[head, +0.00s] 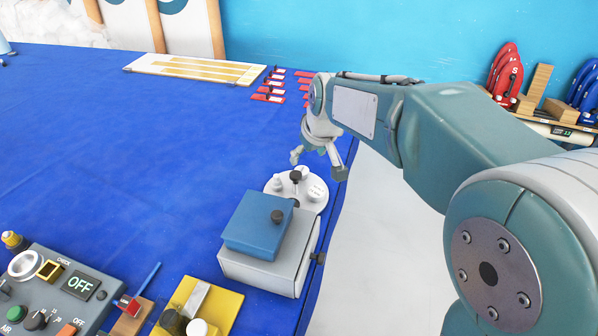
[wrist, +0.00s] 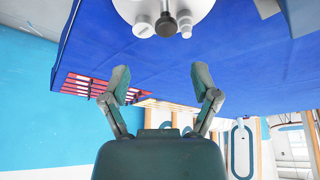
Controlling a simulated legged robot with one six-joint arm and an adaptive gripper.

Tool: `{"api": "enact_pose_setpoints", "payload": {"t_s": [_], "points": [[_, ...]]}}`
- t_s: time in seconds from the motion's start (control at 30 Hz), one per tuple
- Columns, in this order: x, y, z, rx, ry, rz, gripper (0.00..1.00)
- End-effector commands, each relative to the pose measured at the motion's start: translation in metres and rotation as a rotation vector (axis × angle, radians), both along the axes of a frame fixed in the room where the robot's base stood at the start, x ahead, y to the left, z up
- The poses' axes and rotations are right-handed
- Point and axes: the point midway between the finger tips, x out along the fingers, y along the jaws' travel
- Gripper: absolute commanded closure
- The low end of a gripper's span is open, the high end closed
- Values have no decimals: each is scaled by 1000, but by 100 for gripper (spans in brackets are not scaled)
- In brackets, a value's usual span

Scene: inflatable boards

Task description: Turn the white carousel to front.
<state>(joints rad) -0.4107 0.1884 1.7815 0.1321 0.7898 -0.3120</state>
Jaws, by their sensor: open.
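The white carousel (head: 313,207) is a round white disc on the blue table, just behind the blue-topped box. It carries a dark knob (head: 296,176) and small white pieces. In the wrist view the carousel (wrist: 187,6) is cut off by the top edge, with the dark knob (wrist: 166,25) hanging into view. My gripper (head: 318,163) is above and just behind the carousel in the head view, not touching anything I can make out. Its two fingers are spread apart and empty in the wrist view (wrist: 160,84).
A white box with a blue lid (head: 256,222) stands right in front of the carousel. A grey control panel (head: 55,290) and a yellow plate (head: 228,299) lie at the front left. Red tags (head: 268,97) and a pale board (head: 190,68) lie farther back. The left middle of the table is clear.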

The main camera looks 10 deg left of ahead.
Motion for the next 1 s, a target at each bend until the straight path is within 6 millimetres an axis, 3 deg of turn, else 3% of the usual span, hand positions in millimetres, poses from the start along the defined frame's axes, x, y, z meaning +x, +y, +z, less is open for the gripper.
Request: {"api": "enact_pose_setpoints", "payload": {"t_s": [0.1, 0.4, 0.87, 1.0], "points": [[6, 11, -25, -7, 6, 3, 22], [22, 22, -71, -5, 4, 1, 22], [27, 26, -85, -4, 2, 0, 22], [27, 26, -85, -4, 2, 1, 84]]}}
